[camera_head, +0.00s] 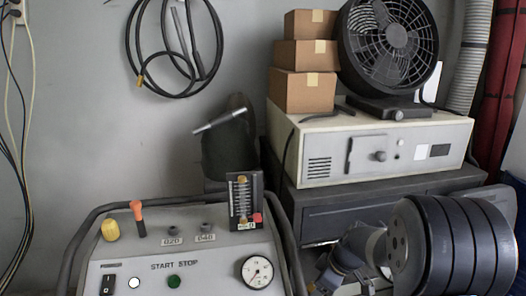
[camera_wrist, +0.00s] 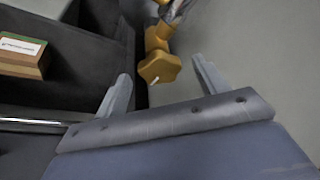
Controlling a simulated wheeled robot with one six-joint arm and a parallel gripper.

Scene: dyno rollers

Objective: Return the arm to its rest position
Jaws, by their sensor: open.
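My gripper (camera_wrist: 162,70) shows in the wrist view with its two grey fingers spread wide apart. Nothing is held between them. A yellow-orange knob-like part (camera_wrist: 158,68) shows past the gap between the fingertips, and neither finger visibly grips it. In the head view, parts of my arm appear to show at the lower right, beside the dark cabinet. I cannot make out the gripper clearly there.
A control panel (camera_head: 185,262) with a gauge (camera_head: 257,271) stands at the lower left. A pale instrument box (camera_head: 335,160) on a dark cabinet carries cardboard boxes (camera_head: 303,92) and a fan (camera_head: 388,50). A labelled box (camera_wrist: 22,55) lies in a dark compartment.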

